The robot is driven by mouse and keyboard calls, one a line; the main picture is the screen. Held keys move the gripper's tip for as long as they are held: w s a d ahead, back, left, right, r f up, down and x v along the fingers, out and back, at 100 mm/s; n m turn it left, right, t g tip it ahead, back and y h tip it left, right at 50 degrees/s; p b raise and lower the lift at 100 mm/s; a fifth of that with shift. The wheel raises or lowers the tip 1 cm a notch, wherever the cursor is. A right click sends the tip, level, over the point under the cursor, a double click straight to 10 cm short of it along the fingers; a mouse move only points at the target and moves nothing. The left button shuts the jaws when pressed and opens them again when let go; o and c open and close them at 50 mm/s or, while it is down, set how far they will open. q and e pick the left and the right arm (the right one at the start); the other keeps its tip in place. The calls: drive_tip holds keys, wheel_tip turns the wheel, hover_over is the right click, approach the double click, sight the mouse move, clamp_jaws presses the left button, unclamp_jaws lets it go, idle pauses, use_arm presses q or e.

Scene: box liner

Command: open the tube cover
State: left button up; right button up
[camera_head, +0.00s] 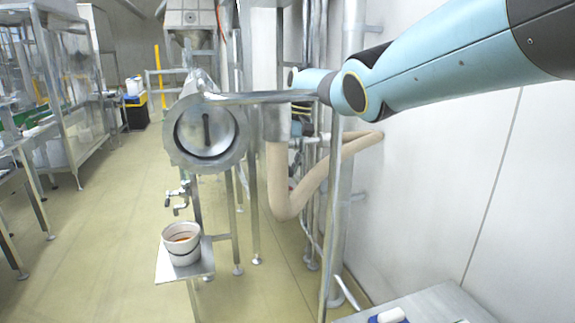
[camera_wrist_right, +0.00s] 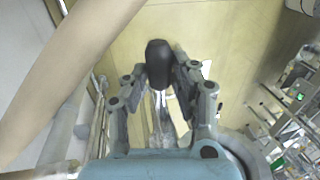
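The round metal tube cover (camera_head: 207,131) closes the front end of the horizontal steel tube. It has a dark upright slot or handle in its middle. A metal lever bar (camera_head: 262,98) runs right from the cover's top to my right wrist. In the right wrist view, my right gripper (camera_wrist_right: 160,78) has its fingers close around a black knob (camera_wrist_right: 158,58), apparently touching it on both sides. In the head view my right arm reaches in from the right, and the gripper itself is hard to make out at the bar's end. My left gripper is out of view.
Below the cover, a tap (camera_head: 179,197) hangs over a white bucket (camera_head: 181,246) on a small metal stand. A beige hose (camera_head: 282,185) and steel pipes stand close to my right arm, with a white wall behind. Open floor lies at left.

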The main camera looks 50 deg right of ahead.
drive_tip(key=o, duration=0.3)
drive_tip(key=shift+f, duration=0.1)
drive_tip(key=r, duration=0.4)
drive_tip(key=s+d+r, duration=0.1)
drive_tip(key=r, duration=0.3)
drive_tip(key=d+r, duration=0.1)
drive_tip(key=r, duration=0.2)
drive_tip(key=shift+s+r, duration=0.15)
drive_tip(key=shift+r, duration=0.25)
